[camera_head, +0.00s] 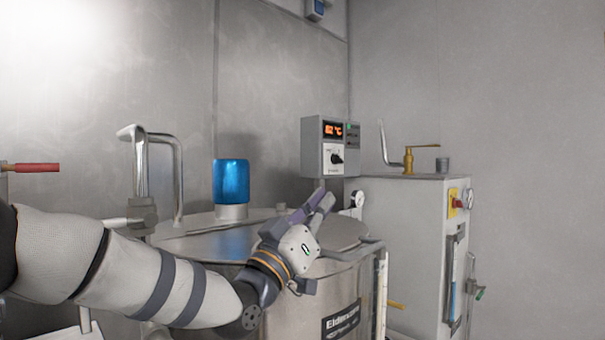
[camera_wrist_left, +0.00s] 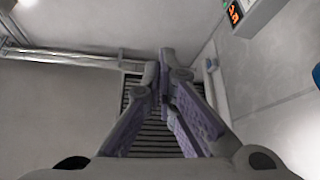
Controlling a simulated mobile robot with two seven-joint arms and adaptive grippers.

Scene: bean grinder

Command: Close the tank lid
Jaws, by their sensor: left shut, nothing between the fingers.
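A round steel tank (camera_head: 295,315) with a dark label stands in the middle of the head view. Its flat metal top (camera_head: 195,246) looks level, with a darker part (camera_head: 343,236) at the right. I cannot tell clearly where the lid lies or how far it is open, as my left arm and gripper cover part of the top. My left gripper (camera_head: 326,199) is over the right part of the tank top, its fingers pointing up and to the right. It is shut and empty; the purple pads also show in the left wrist view (camera_wrist_left: 167,62). My right gripper is out of view.
A blue beacon (camera_head: 231,182) stands on the tank top, with a bent metal pipe (camera_head: 161,140) to its left. A grey control box (camera_head: 316,155) with an orange display is behind the gripper. A grey cabinet (camera_head: 408,235) with a brass valve (camera_head: 409,158) stands at right.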

